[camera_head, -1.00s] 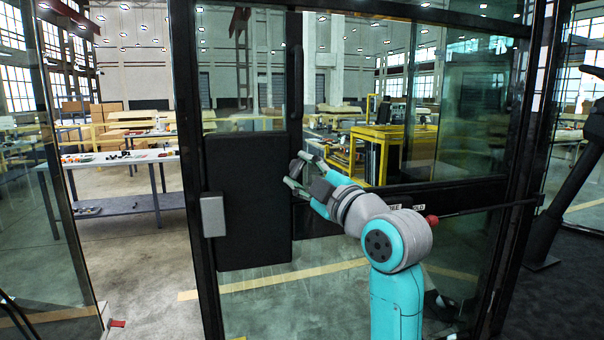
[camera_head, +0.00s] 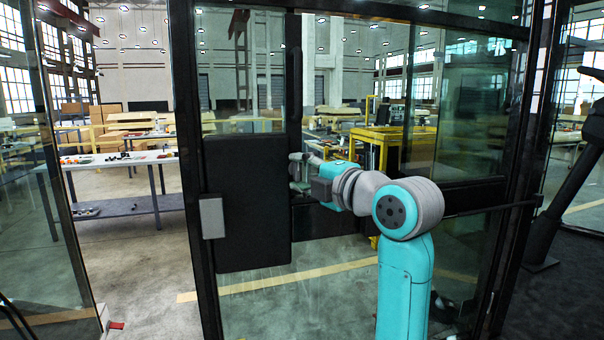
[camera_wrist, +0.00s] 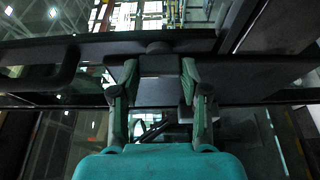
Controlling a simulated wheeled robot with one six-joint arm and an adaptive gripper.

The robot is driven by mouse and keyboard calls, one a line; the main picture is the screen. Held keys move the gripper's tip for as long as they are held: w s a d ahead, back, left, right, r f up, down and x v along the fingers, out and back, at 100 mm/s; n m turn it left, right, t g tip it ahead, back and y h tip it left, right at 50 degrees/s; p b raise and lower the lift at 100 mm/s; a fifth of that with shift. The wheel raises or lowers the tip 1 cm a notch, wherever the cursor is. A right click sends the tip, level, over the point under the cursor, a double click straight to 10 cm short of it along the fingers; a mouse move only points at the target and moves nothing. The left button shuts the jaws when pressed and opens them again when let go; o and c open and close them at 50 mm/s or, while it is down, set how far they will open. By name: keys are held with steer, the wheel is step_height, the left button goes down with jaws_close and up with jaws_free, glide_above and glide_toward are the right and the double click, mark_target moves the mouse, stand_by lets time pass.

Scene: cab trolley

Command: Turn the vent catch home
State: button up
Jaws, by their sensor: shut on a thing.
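My gripper (camera_head: 299,172) is at the right edge of a dark panel on the glass door. In the wrist view my gripper (camera_wrist: 159,72) has one finger on each side of a dark grey piece, which I take to be the vent catch (camera_wrist: 160,63). The fingers are closed on it. A round boss shows at its far side, against a dark frame bar. In the head view the catch is hidden or too small to make out behind the fingers and panel.
The dark panel (camera_head: 245,205) carries a light grey box (camera_head: 212,216) on its left edge. A black rod (camera_head: 490,208) runs along the door at the right. A glass pane (camera_head: 60,200) stands at the left. Tables and a yellow frame (camera_head: 380,140) are beyond the glass.

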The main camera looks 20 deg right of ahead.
stand_by(0.3)
steer(key=o, duration=1.1)
steer(key=shift+o, duration=0.2)
steer(key=v, duration=1.2)
